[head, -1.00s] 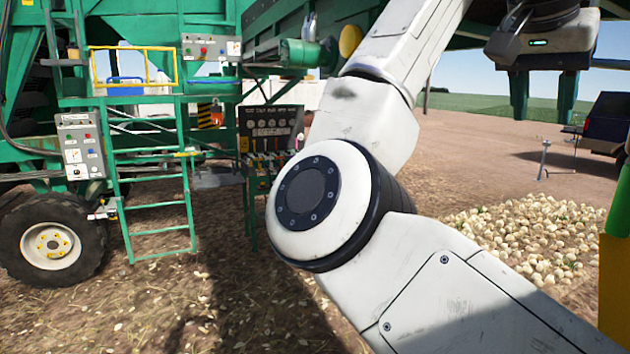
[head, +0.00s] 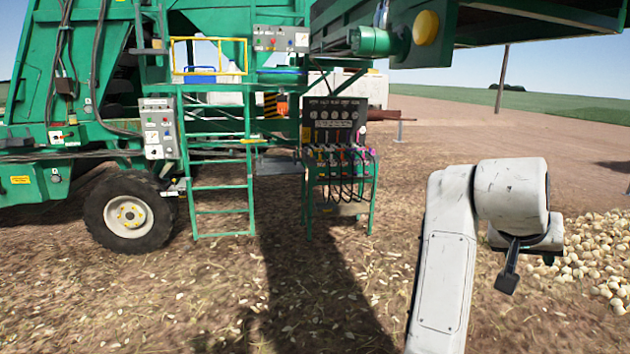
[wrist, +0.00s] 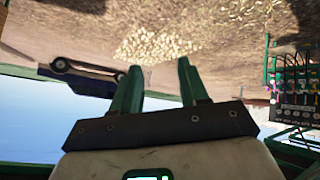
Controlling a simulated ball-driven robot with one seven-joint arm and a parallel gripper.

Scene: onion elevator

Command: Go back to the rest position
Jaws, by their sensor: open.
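My gripper (wrist: 158,66) shows in the wrist view as two dark green fingers on a dark bar. The fingers stand apart with nothing between them. In the head view my arm is folded low at the right, with its upper joint over the straw-strewn ground. A small dark part hangs below that joint; I cannot tell whether it belongs to the gripper. The fingers are not clearly visible in the head view.
The green machine (head: 200,120) stands at the left, with a wheel (head: 130,217), a ladder (head: 220,185) and a control box (head: 157,128). A lever panel (head: 338,140) stands right of the ladder. Onions (head: 590,262) lie in a heap at the right. Centre-front ground is clear.

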